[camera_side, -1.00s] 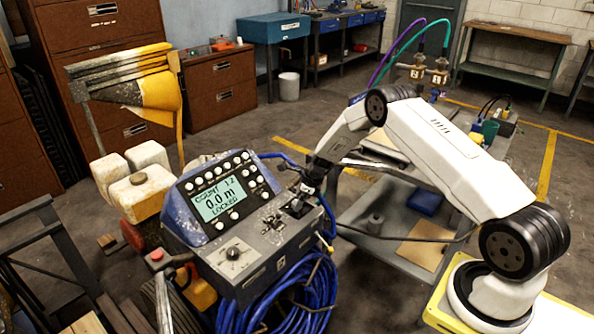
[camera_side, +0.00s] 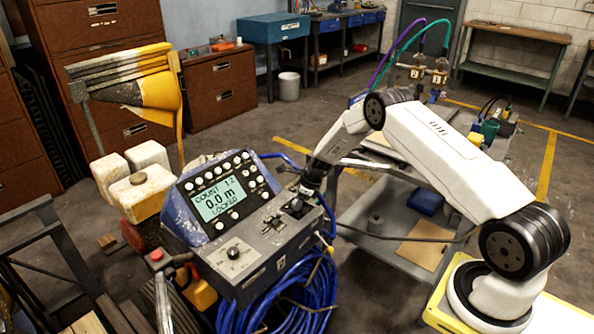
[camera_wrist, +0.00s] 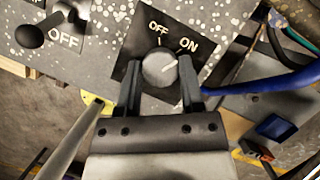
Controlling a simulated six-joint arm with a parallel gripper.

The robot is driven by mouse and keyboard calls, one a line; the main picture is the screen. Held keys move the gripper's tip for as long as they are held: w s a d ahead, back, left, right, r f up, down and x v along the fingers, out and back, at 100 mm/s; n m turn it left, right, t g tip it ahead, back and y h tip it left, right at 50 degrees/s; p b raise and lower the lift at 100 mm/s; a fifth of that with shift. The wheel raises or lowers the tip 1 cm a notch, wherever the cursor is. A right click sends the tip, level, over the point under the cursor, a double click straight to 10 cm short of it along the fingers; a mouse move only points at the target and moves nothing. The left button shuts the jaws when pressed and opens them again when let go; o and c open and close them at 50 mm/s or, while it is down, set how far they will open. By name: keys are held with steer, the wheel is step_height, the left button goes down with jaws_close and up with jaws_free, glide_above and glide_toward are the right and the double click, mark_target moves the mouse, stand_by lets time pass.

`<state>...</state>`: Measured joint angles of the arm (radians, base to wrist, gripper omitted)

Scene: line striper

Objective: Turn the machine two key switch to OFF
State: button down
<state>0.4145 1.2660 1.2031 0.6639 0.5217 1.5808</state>
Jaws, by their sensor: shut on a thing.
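A round grey knob switch (camera_wrist: 158,70) sits on a black plate marked OFF and ON in the wrist view. A mark on its face seems to slant up right toward ON. My gripper (camera_wrist: 160,76) has one dark finger on each side of the knob and is shut on it. In the side view my gripper (camera_side: 299,201) is down at the right end of the console top and hides the switch.
Another black knob (camera_wrist: 30,37) beside an OFF label is at the upper left of the wrist view. A blue cable (camera_wrist: 270,80) runs close on the right. A separate dial (camera_side: 233,253) is on the console's front left. A grey cart (camera_side: 370,218) stands behind.

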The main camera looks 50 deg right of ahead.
steer(key=n+y, duration=0.1)
steer(key=n, duration=0.2)
steer(key=n+g, duration=0.1)
steer(key=n, duration=0.2)
steer(key=shift+w+d+g+y, duration=0.1)
steer(key=shift+d+g+y, duration=0.1)
steer(key=shift+g+y, duration=0.15)
steer(key=n+g, duration=0.1)
steer(key=n, duration=0.2)
steer(key=n+g, duration=0.1)
steer(key=n, duration=0.1)
steer(key=shift+w+n+y, duration=0.1)
steer(key=shift+n+y, duration=0.15)
steer(key=shift+n, duration=0.15)
steer(key=shift+c, duration=1.1)
jaws_free()
